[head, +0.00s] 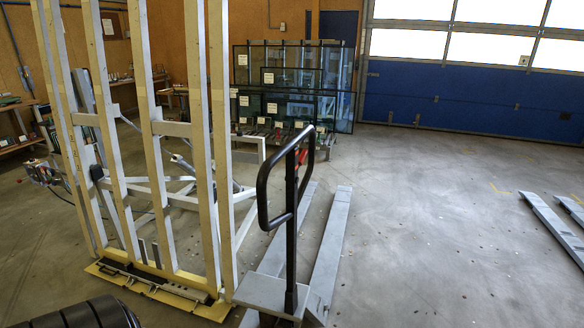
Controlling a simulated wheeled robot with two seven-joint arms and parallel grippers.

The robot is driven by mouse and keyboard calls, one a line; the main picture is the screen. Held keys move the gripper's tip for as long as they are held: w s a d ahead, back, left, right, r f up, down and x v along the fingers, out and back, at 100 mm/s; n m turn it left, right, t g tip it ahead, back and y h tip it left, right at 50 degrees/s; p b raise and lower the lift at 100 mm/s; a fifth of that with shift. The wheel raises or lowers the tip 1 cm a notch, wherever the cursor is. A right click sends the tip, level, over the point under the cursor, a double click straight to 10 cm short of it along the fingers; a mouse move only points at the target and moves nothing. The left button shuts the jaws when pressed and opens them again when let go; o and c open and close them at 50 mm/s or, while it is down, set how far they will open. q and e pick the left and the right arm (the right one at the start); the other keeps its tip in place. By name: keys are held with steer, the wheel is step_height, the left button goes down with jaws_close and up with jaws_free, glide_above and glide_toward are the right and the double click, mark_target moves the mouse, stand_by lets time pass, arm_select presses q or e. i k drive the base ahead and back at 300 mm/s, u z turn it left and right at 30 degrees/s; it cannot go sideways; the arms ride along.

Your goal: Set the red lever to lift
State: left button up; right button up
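The red lever (303,158) is a small red piece at the top of a pallet truck's tiller, partly hidden by the black loop handle (262,185). It is too small for me to tell which position it is set to. The black tiller post (291,255) stands upright on the grey pallet truck (262,292), with the forks (331,240) reaching away along the floor. Neither of my grippers is in view.
A tall tilting frame (160,170) of pale uprights stands close on the left of the pallet truck. A rack of glass panes (290,85) stands behind. Grey forks (555,228) lie at the right edge. The floor (430,240) between is clear.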

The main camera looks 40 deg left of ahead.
mark_target(304, 155)
steer(key=u, duration=0.7)
steer(key=i, duration=0.45)
steer(key=u, duration=0.6)
